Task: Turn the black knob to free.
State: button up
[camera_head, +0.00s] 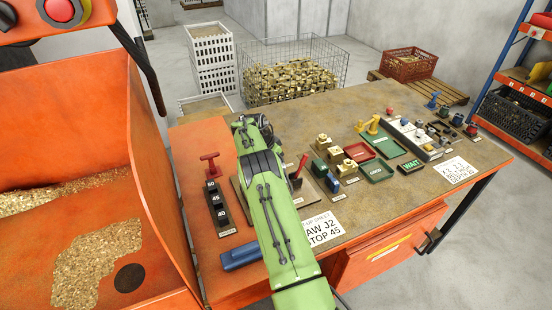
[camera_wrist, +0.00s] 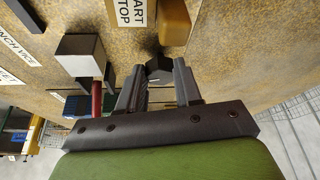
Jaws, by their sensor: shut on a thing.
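The black knob (camera_wrist: 158,68) shows in the wrist view as a small dark faceted piece between my fingertips, close to the worktop. My gripper (camera_wrist: 158,84) is shut on it, one finger on each side. I cannot read the knob's setting; no mark on it is visible. In the head view my green arm reaches over the orange-framed bench (camera_head: 360,215) and hides the knob and the fingertips.
In the wrist view a tan block (camera_wrist: 175,22) and a START/STOP label (camera_wrist: 130,12) lie just beyond the knob. A grey block (camera_wrist: 82,54) and red handle (camera_wrist: 97,100) stand left. Trays (camera_head: 378,171) and small brass parts fill the bench right of my arm.

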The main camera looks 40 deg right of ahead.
jog(key=shift+w+m, duration=0.1)
jog(key=shift+m, duration=0.5)
jog(key=shift+g+p, duration=0.3)
jog(key=o, duration=1)
jog(key=shift+o, duration=0.2)
jog(key=p+v, duration=0.2)
jog(key=v, duration=1.3)
jog(key=shift+r, duration=0.35)
